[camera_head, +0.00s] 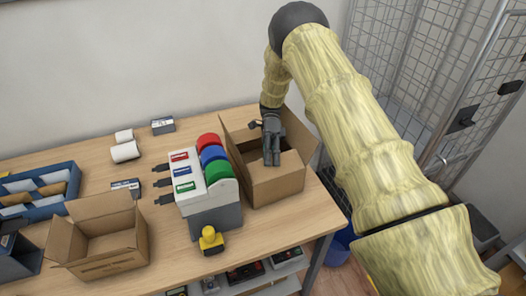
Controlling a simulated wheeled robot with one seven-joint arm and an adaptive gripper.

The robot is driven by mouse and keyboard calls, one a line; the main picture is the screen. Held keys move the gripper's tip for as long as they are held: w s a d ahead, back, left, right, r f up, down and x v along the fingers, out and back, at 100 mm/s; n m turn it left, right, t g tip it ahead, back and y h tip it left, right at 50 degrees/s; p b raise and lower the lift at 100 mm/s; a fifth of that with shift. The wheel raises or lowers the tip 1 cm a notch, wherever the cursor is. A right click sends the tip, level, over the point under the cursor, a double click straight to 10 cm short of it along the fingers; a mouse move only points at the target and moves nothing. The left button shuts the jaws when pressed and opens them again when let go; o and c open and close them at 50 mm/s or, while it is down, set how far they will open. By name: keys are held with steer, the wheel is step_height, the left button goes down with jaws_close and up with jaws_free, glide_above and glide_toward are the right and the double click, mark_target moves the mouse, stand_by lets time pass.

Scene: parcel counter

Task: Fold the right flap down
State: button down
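An open brown cardboard box (279,186) stands at the right end of the counter. Its left flap (233,134) stands up, and its right flap (302,137) is raised and leans outward to the right. A front part of the top (291,160) looks folded in over the opening. My gripper (271,163) is over the box opening, with its dark fingers pointing down and close together. It seems to hold nothing. Whether the fingertips touch the cardboard cannot be told. My wrist hides part of the back of the box.
A tape dispenser (214,214) with red, blue and green rolls stands close left of the box. A wire cage (423,57) stands behind at right.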

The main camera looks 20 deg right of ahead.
steer(key=shift+d+f, duration=0.15)
steer(key=shift+a, duration=0.25)
steer(key=c, duration=1.7)
jaws_free()
steer(key=shift+a, duration=0.1)
steer(key=shift+w, duration=0.1)
steer(key=v, duration=0.7)
steer(key=shift+w, duration=0.2)
